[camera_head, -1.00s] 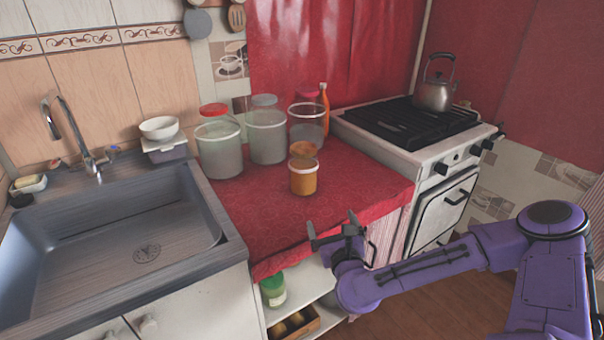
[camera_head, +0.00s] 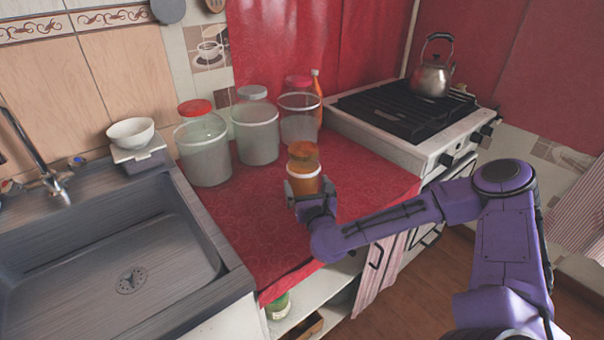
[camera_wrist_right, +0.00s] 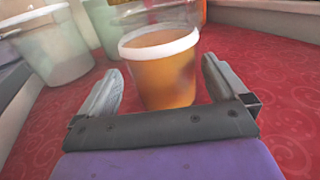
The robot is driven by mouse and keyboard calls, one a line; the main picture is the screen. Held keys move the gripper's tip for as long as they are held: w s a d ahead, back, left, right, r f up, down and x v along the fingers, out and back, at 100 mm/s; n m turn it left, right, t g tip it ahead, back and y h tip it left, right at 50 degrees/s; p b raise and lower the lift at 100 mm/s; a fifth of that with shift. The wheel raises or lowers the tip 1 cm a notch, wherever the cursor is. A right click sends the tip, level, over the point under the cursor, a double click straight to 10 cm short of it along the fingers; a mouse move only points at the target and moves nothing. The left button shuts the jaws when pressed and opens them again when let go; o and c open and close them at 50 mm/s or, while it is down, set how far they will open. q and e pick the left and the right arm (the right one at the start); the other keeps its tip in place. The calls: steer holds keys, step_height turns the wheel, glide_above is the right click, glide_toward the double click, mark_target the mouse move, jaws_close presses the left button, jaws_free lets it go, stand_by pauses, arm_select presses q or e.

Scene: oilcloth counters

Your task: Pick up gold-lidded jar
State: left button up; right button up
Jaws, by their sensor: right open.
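The amber jar (camera_head: 304,178) stands upright on the red oilcloth, with a white rim and a golden-brown lid (camera_head: 302,150) showing at its top. In the right wrist view the jar (camera_wrist_right: 163,75) is directly ahead, its lower part between the fingers. My right gripper (camera_head: 309,188) is open at the jar's near side, one finger to each side of it. In the wrist view small gaps show between the fingers (camera_wrist_right: 163,82) and the jar. My left gripper is not in view.
Several larger clear jars stand behind, including one by the red lid (camera_head: 195,107). An orange bottle (camera_head: 317,90) is at the back. The stove (camera_head: 400,110) is to the right, the sink (camera_head: 120,250) to the left. Red oilcloth (camera_head: 245,235) in front is clear.

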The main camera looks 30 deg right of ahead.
steer(key=p+x, duration=0.1)
steer(key=x, duration=0.4)
steer(key=shift+w+d, duration=0.15)
steer(key=shift+w, duration=0.05)
steer(key=c, duration=1.2)
steer(key=shift+c, duration=0.8)
steer(key=shift+r, duration=0.1)
